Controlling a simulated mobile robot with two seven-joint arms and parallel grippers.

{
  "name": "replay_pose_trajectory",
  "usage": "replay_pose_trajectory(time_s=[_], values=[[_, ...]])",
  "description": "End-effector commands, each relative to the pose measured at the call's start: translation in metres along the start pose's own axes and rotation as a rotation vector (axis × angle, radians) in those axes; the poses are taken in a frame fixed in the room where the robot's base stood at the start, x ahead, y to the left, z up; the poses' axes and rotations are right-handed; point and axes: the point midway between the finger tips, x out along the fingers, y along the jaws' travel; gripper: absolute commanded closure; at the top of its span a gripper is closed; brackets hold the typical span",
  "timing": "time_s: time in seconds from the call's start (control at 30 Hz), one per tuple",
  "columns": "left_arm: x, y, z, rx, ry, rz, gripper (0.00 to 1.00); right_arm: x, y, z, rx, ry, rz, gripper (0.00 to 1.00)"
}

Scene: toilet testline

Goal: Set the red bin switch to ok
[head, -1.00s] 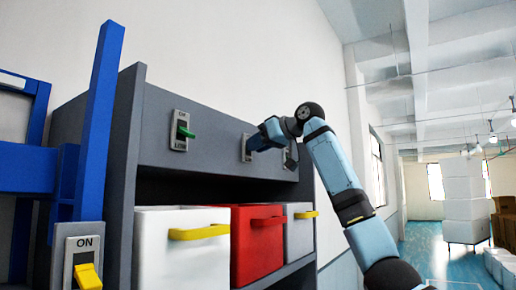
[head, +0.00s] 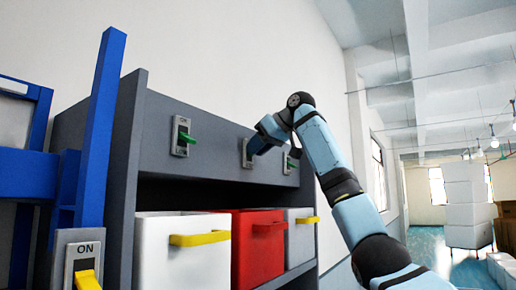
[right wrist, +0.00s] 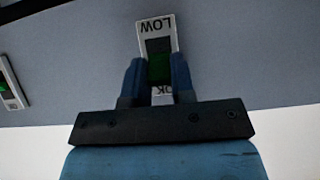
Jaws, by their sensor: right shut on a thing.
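The red bin switch (head: 246,153) is a pale plate on the grey panel above the red bin (head: 257,246). In the right wrist view it appears upside down, with LOW at the top and OK at the bottom. Its green lever (right wrist: 159,69) sits between my right gripper's fingers, on the OK side of the dark slot. My right gripper (head: 258,144) is shut on the lever and partly hides the switch and the OK label. My left gripper is not in view.
A similar switch (head: 184,136) is left, above the white bin (head: 186,251); another (head: 290,161) is right, above the grey bin (head: 300,236). A blue post (head: 101,130) and an ON switch (head: 78,258) stand at left. Yellow bin handles stick out below.

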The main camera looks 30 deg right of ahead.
Motion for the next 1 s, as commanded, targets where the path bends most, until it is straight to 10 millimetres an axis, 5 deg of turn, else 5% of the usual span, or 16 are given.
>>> replay_pose_trajectory(time_s=[0.03, 0.07, 0.17, 0.57, 1.0], values=[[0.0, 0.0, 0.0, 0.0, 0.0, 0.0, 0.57, -0.002, 0.0, -0.001, 0.0, 0.005, 0.001, 1.0], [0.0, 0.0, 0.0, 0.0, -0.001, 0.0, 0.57, -0.002, 0.0, -0.001, 0.0, 0.005, 0.001, 0.74], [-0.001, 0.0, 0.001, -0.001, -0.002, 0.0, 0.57, -0.002, 0.0, -0.001, 0.0, 0.004, 0.001, 0.51], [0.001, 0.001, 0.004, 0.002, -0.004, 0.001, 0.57, -0.008, 0.0, 0.0, 0.0, 0.005, 0.001, 0.51], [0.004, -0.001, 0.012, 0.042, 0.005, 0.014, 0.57, -0.1, 0.0, 0.0, 0.0, 0.006, 0.001, 0.51]])
